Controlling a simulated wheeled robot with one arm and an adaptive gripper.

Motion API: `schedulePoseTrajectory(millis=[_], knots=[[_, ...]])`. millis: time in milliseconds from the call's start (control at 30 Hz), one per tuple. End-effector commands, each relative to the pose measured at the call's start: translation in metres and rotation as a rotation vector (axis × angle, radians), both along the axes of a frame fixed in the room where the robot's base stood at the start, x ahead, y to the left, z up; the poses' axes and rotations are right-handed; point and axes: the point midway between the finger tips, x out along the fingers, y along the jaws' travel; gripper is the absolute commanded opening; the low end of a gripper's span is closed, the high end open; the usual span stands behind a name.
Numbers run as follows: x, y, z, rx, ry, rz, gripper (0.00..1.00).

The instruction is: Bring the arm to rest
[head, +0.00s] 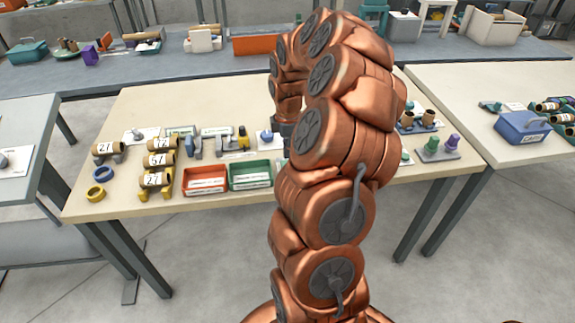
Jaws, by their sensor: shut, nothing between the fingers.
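My copper-coloured arm (335,150) rises from the bottom of the head view, bends over at the top and comes down over the worktable (235,108). The dark base of my gripper (286,130) shows at the arm's far end, pointing down over the middle of the table. The gripper is shut and nothing shows held in it. Its fingertips are mostly hidden behind my own arm.
Below and left of the gripper are a green tray (250,175), a red tray (206,180) and numbered rolls (155,160) on yellow holders. A grey stand with purple and green pieces (437,150) is at right. A back bench (180,68) holds more items.

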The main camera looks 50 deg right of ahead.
Motion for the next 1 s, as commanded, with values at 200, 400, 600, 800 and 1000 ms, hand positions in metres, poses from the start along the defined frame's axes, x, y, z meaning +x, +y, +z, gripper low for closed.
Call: schedulePoseTrajectory(millis=[200,400,600,800,1000], knots=[[0.0,0.0,0.01,0.001,0.001,0.0,0.0],[0.0,0.0,0.009,0.001,0.001,0.0,0.0],[0.0,0.0,0.009,0.001,0.001,0.0,0.0],[0.001,0.007,0.013,0.002,0.0,-0.004,0.0],[0.004,0.064,0.04,0.016,-0.004,-0.05,0.0]])
